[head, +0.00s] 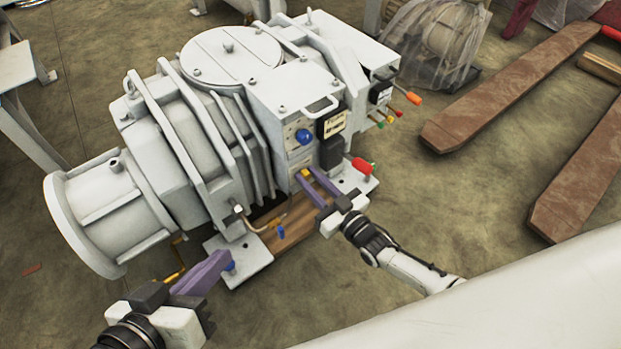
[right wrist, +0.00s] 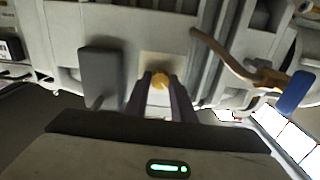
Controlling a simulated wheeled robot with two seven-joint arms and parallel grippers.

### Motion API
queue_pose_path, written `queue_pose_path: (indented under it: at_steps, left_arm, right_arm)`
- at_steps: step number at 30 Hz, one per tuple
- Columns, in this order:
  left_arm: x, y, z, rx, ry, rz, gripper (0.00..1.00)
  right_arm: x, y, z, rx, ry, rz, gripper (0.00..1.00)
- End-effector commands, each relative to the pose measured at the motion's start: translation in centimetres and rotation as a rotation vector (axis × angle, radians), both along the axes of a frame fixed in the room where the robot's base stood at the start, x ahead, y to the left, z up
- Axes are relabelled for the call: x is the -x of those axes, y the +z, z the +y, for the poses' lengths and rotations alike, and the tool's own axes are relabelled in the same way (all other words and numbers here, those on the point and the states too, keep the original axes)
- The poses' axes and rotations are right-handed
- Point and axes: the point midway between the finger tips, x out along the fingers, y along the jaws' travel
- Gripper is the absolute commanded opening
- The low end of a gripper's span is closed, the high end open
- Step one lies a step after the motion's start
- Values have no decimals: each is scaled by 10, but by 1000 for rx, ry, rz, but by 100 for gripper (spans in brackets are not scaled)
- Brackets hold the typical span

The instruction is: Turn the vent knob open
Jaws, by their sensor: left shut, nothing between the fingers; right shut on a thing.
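The grey screw vacuum pump (head: 205,120) stands in the middle of the head view. A small yellow knob (head: 306,173) sits low on its front box, and I take it as the vent knob; it also shows in the right wrist view (right wrist: 160,80). My right gripper (head: 309,177) has its purple fingers closed around this knob, one on each side. The fingers hide part of the knob, so its turn angle cannot be read. My left gripper (head: 222,260) is shut and empty, in front of the pump's base at lower left.
A blue knob (head: 303,136) sits above the yellow one. A red handle (head: 361,165) sticks out to the right, and a blue-tipped lever (head: 280,231) hangs to the left. Brown beams (head: 510,85) lie on the floor at right. The floor at lower middle is clear.

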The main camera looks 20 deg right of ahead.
Motion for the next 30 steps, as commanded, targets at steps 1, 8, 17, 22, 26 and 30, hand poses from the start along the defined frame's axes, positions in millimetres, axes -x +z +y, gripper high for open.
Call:
queue_pose_path:
  at_steps: [1,8,17,22,26,30]
  left_arm:
    - [0,0,0,0,0,0,0]
    - [0,0,0,0,0,0,0]
    - [0,0,0,0,0,0,0]
    - [0,0,0,0,0,0,0]
    - [0,0,0,0,0,0,0]
    - [0,0,0,0,0,0,0]
  right_arm:
    - [0,0,0,-10,0,4,0]
    - [0,0,0,-116,1,42,0]
    - [0,-1,-1,-365,1,132,0]
    - [0,-1,-1,-517,1,189,0]
    - [0,-1,-2,-631,1,230,0]
    - [0,-2,-2,-755,1,276,0]
